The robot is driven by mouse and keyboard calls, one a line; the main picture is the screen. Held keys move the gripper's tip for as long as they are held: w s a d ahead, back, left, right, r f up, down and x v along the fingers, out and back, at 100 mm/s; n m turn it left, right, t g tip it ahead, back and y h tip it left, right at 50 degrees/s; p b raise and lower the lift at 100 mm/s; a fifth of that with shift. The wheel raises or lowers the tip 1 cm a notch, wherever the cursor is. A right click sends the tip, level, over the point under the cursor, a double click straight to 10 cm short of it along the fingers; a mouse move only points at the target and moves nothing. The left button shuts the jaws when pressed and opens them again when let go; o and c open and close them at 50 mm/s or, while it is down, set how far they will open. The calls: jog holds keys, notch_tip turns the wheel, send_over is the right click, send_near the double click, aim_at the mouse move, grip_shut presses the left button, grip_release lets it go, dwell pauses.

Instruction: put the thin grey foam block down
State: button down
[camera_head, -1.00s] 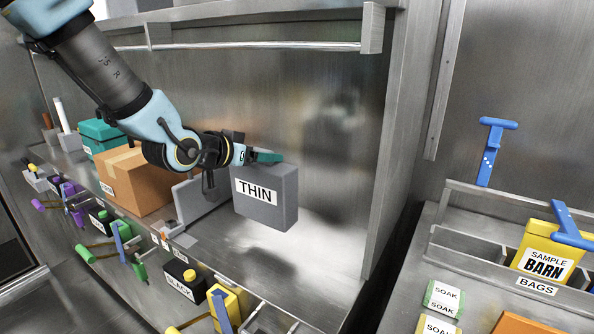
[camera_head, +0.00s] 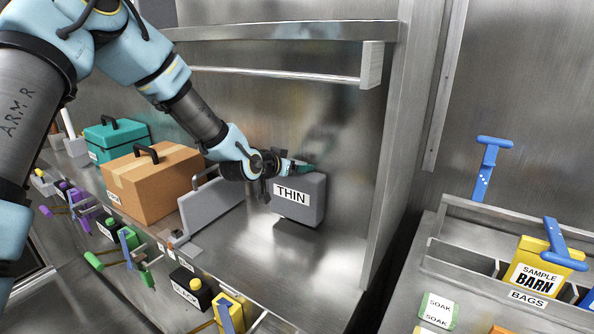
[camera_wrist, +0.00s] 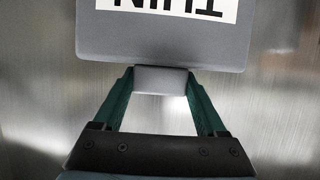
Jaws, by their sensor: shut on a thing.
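The thin grey foam block (camera_head: 304,208) carries a white label reading THIN. It is upright near the right end of the metal counter, close to the back wall. My gripper (camera_head: 301,166) reaches it from the upper left and is at its top. In the wrist view the green fingers of my gripper (camera_wrist: 160,84) are closed on a small grey grip on the edge of the foam block (camera_wrist: 165,42). I cannot tell whether the block's underside touches the counter.
A grey upright panel (camera_head: 212,204) stands left of the block, with a cardboard box (camera_head: 153,184) and a teal case (camera_head: 117,138) beyond. Black (camera_head: 187,285) and yellow containers line the front. Bare counter (camera_head: 265,255) lies in front of the block. A metal post (camera_head: 385,150) rises at right.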

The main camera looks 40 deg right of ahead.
aim_at(297, 174)
jog(key=shift+f, duration=0.75)
jog(key=shift+d+f+p, duration=0.2)
jog(key=shift+f+p, duration=0.25)
jog(key=shift+p, duration=0.25)
jog(key=shift+f, duration=0.15)
jog(key=shift+f+b, duration=0.2)
jog(key=shift+b, duration=0.1)
grip_release()
jog(key=shift+r, duration=0.1)
